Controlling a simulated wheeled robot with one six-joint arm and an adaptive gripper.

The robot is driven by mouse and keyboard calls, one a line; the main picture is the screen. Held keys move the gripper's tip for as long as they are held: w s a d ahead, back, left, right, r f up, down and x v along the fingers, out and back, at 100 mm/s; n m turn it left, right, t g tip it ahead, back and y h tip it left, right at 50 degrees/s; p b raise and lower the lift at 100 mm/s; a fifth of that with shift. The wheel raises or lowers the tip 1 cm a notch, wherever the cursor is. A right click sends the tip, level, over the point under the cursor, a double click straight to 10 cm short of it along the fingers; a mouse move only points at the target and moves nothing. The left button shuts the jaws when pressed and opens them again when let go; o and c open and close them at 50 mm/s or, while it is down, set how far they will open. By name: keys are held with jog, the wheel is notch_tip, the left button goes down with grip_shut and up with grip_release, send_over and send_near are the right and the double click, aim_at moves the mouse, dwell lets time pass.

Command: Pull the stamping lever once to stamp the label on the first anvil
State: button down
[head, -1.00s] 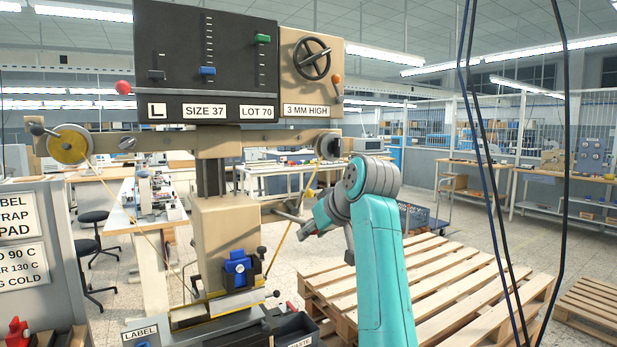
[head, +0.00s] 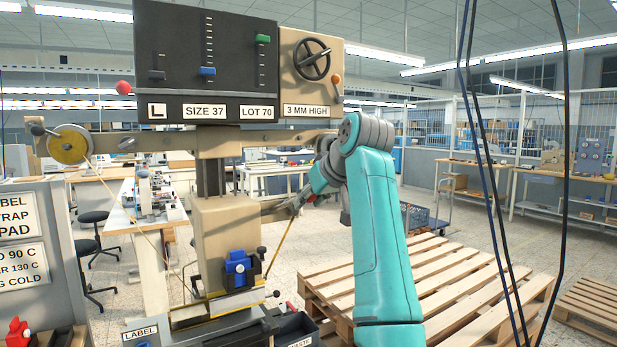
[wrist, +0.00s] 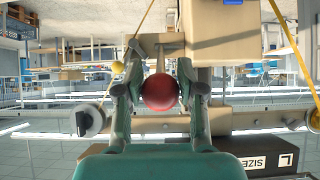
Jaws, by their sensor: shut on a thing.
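The stamping press has a beige body (head: 225,225) below a black panel (head: 207,55). The stamping lever (head: 277,211) sticks out from the right of this body and ends in a red ball knob (wrist: 160,92). My gripper (head: 311,199) is at the lever's end, to the right of the press. In the wrist view my gripper (wrist: 160,90) has one finger on each side of the knob and is shut on it. A blue block (head: 240,266) is at the body's lower front, above the anvil area (head: 225,316). I cannot make out a label there.
A waste bin (head: 297,328) stands just right of the press base. Wooden pallets (head: 440,280) lie on the floor to the right. Dark cables (head: 490,180) hang at the right. A grey sign cabinet (head: 25,240) stands at the left. A foil spool (head: 70,144) sits on the crossbar.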

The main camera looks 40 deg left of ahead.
jog(key=shift+w+a+r, duration=0.2)
jog(key=shift+a+r, duration=0.2)
jog(key=shift+r, duration=0.55)
jog(key=shift+w+a+r, duration=0.2)
jog(key=shift+a+r, duration=0.2)
jog(key=shift+r, duration=0.6)
jog(key=shift+w+a+r, duration=0.2)
jog(key=shift+a+r, duration=0.2)
jog(key=shift+r, duration=0.55)
jog(key=c, duration=0.7)
grip_release()
jog(key=shift+o, duration=0.3)
jog(key=shift+f, duration=0.15)
jog(key=v, duration=1.2)
